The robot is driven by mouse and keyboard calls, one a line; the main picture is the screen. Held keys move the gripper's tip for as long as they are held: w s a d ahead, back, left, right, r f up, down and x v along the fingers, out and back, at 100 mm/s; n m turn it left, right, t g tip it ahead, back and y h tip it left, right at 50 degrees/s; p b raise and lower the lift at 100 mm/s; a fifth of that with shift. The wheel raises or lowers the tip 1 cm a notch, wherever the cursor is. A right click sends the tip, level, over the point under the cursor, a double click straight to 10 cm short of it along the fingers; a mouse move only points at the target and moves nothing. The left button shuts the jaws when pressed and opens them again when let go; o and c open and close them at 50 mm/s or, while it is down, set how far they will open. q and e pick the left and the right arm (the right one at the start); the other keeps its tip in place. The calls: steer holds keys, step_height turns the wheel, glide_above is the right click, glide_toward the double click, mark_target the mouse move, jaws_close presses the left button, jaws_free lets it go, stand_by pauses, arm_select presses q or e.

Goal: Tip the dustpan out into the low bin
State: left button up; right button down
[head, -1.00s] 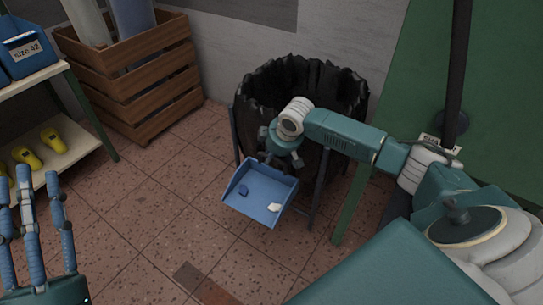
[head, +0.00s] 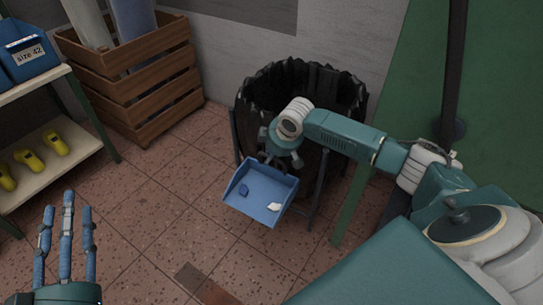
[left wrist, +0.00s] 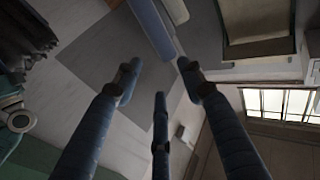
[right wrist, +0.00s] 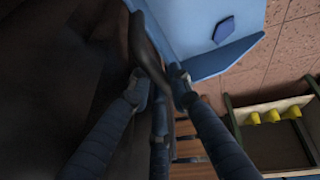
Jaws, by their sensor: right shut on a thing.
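The blue dustpan (head: 252,205) hangs above the floor, in front of a dark bin with a ragged rim (head: 328,85). It looks roughly level and carries a dark blue scrap (head: 244,191) and a white scrap (head: 274,207). My right gripper (head: 272,160) is shut on its handle, between the pan and the bin. In the right wrist view the dark handle (right wrist: 148,52) passes between the fingers, with the pan (right wrist: 190,25) beyond. My left gripper (head: 67,215) is open and empty at the lower left; its spread fingers also show in the left wrist view (left wrist: 158,85).
A wooden crate (head: 150,95) with rolls stands by the wall. A shelf (head: 60,160) with yellow shoe lasts (head: 56,144) and a blue box marked size 42 (head: 28,52) is at the left. The tiled floor between is clear. A green panel and dark post (head: 453,70) are at the right.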

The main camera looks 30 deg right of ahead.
steer(key=shift+w+r+p, duration=0.1)
steer(key=shift+r+p, duration=0.25)
steer(key=shift+r, duration=0.1)
steer(key=shift+r+p, duration=0.3)
steer(key=shift+p, duration=0.1)
steer(key=shift+r+p, duration=0.5)
steer(key=shift+p, duration=0.15)
arm_select(q)
steer(key=s+a+f+g+y, duration=0.1)
steer(key=f+g, duration=0.3)
steer(key=f, duration=0.4)
steer(key=s+a+f+g+y, duration=0.1)
steer(key=s+a+f+g, duration=0.1)
steer(key=s+f+g, duration=0.2)
steer(key=shift+s+a+f+y, duration=0.15)
steer(key=shift+a+f+y, duration=0.15)
steer(key=shift+f, duration=1.6)
